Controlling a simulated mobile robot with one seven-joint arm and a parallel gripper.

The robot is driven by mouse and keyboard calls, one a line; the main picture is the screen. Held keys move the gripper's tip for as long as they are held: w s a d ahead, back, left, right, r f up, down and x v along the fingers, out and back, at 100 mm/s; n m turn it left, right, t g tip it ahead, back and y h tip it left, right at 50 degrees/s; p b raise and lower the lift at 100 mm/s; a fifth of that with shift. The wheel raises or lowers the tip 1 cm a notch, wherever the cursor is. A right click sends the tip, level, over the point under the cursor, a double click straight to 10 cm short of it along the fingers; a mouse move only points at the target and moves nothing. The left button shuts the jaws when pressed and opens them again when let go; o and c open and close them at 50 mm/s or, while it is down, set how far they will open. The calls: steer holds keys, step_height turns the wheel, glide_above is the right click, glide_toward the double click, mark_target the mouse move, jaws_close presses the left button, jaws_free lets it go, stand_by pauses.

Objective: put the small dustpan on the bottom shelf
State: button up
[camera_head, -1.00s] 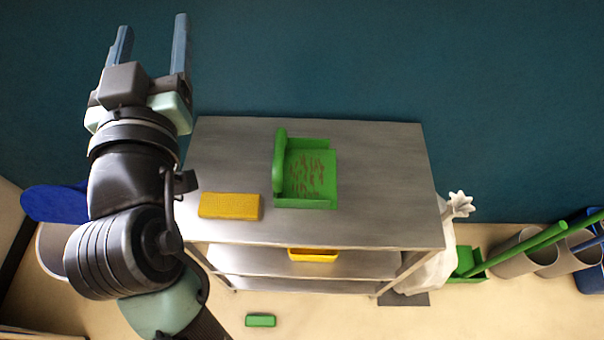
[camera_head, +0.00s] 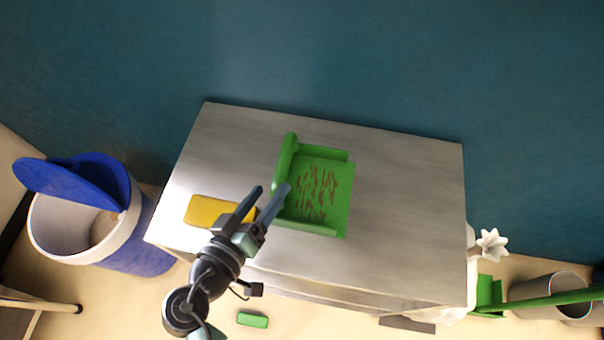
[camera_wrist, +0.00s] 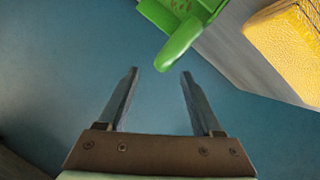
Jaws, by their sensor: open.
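The small green dustpan (camera_head: 340,200), with brown bits lying in its pan, sits on the metal top of the shelf unit (camera_head: 410,200). Its raised handle is on its left side. My gripper (camera_head: 271,188) is open and empty, with its fingertips near the handle at the dustpan's left in the head view. In the wrist view, the dustpan (camera_wrist: 182,12) shows at the top, its handle end just beyond and apart from my open fingers (camera_wrist: 159,72). The bottom shelf is mostly hidden under the top in the head view.
A yellow sponge-like block (camera_head: 205,210) lies left of the dustpan; it also shows in the wrist view (camera_wrist: 285,45). A blue-lidded bin (camera_head: 75,225) stands at left. A green block (camera_head: 252,319) lies on the floor. The top's right side is clear.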

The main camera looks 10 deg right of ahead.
mark_target(275, 176)
steer(key=x, duration=0.2)
steer(key=shift+w+d+f, duration=0.1)
steer(key=shift+w, duration=0.2)
steer(key=x, duration=0.2)
steer(key=p+x, duration=0.1)
steer(key=x, duration=0.1)
steer(key=shift+w+a+r+p, duration=0.2)
steer(key=shift+p, duration=0.1)
steer(key=shift+w+d+f, duration=0.25)
steer(key=shift+w+d, duration=0.05)
steer(key=shift+w, duration=0.15)
jaws_close()
stand_by(0.5)
